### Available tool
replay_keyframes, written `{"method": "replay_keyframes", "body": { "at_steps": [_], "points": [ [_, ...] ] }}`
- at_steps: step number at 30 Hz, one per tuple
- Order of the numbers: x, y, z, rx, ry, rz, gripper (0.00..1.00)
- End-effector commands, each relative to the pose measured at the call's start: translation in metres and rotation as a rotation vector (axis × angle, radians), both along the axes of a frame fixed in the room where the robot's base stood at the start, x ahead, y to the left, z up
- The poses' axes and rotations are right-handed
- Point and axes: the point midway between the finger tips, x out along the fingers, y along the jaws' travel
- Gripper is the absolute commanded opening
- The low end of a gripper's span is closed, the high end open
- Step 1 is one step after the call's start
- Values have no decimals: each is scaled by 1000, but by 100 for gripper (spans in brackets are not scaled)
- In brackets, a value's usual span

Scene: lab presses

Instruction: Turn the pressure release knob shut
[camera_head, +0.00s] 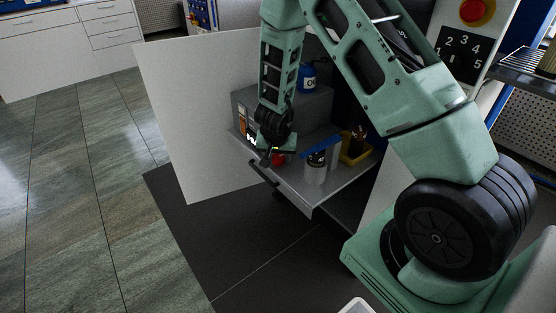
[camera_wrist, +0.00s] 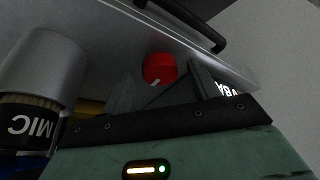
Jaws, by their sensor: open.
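The red knob (camera_wrist: 159,67) is round with a short white mark on its edge, and shows in the wrist view just beyond my fingers. In the head view the knob (camera_head: 278,159) is a small red spot close to my fingertips, low on the grey press shelf. My gripper (camera_wrist: 162,74) is open, with one finger to the left of the knob and one to the right. I cannot tell whether either finger touches it. In the head view my gripper (camera_head: 270,156) points down at the shelf and partly covers the knob.
A grey cylinder (camera_head: 316,168) with a dark label stands right of the knob; it also shows in the wrist view (camera_wrist: 42,65). A yellow bin (camera_head: 356,148) and a blue bottle (camera_head: 308,78) are behind. A black handle (camera_head: 264,173) runs along the shelf's front edge.

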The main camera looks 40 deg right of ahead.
Motion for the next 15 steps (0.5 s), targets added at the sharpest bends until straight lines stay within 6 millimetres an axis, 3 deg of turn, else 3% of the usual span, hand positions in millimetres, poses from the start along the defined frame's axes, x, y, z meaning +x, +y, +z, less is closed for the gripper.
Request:
{"method": "replay_keyframes", "body": {
  "at_steps": [10,15],
  "points": [
    [1,-1,-3,0,0,0,58],
    [1,-1,-3,0,0,0,16]
  ]
}}
